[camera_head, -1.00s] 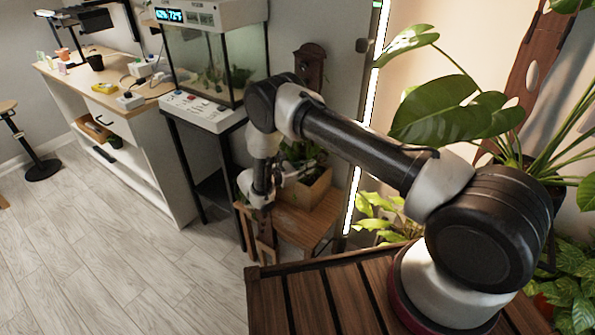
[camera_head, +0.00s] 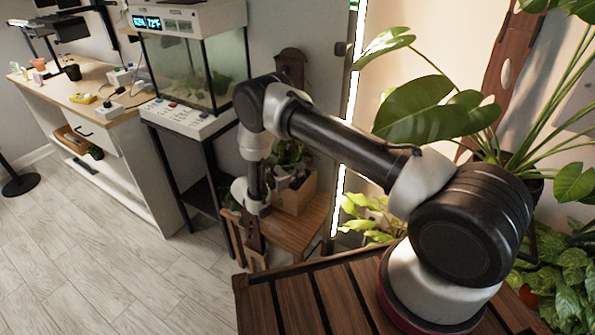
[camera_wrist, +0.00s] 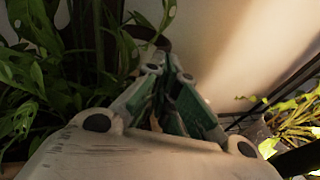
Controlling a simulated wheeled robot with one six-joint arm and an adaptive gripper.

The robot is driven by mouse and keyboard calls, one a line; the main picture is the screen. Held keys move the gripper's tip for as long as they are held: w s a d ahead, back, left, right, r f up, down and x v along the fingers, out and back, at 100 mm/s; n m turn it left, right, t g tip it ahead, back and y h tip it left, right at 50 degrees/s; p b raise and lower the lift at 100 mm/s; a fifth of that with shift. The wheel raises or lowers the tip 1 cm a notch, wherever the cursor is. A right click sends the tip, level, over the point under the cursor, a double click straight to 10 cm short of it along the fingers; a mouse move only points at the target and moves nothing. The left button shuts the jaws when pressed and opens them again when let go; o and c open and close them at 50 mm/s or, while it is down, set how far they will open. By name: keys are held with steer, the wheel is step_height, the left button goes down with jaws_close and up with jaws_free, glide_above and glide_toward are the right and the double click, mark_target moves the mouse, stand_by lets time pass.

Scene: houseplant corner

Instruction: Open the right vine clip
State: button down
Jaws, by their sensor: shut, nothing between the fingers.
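My gripper (camera_wrist: 168,62) is shut and empty in the wrist view, its grey and green fingers closing together toward the tips. A leafy green plant (camera_wrist: 35,75) fills the left of that view, with its leaves beside and behind the fingers. A dark curved piece (camera_wrist: 147,36) lies just beyond the fingertips; I cannot tell what it is. I cannot make out the right vine clip in either view.
The box stands on a small wooden table (camera_head: 312,222). A glass tank (camera_head: 190,75) on a black stand is to its left, with a white cabinet (camera_head: 130,165) farther left. A lit vertical strip (camera_head: 349,110) and large-leaved plants (camera_head: 425,105) are on the right.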

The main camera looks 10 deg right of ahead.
steer(key=shift+d, duration=0.15)
steer(key=shift+s+d+n+t+y, duration=0.2)
steer(key=shift+d+n+t+y, duration=0.25)
steer(key=shift+n+t, duration=0.15)
steer(key=shift+s+d+n+t+y, duration=0.15)
steer(key=shift+d+n+t+y, duration=0.35)
steer(key=shift+t, duration=0.1)
steer(key=shift+w+d, duration=0.15)
steer(key=shift+d, duration=1)
steer(key=shift+w+d, duration=0.1)
steer(key=shift+d, duration=1.1)
